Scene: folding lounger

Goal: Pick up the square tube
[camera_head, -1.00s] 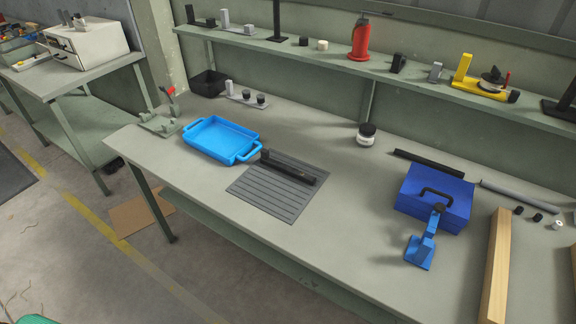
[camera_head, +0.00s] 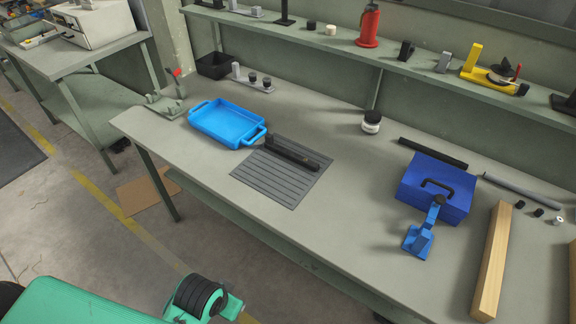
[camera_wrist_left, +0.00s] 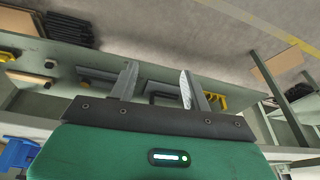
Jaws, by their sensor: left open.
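A long black tube (camera_head: 291,152) with a raised block at its left end lies on a grey ribbed mat (camera_head: 270,182) in the middle of the bench. Another black bar (camera_head: 433,153) lies behind the blue box, and a thin grey tube (camera_head: 520,191) lies to its right. I cannot tell for sure which is square in section. My green left arm shows at the bottom left of the head view, apart from the bench; its gripper is hidden there. In the left wrist view my left gripper (camera_wrist_left: 158,80) is open, with nothing between its fingers. My right gripper is not in view.
A blue tray (camera_head: 228,124) stands left of the mat. A blue box (camera_head: 437,187), a blue clamp-like tool (camera_head: 420,238) and a wooden beam (camera_head: 492,262) stand to the right. A jar (camera_head: 371,122) is behind. The bench between mat and box is clear.

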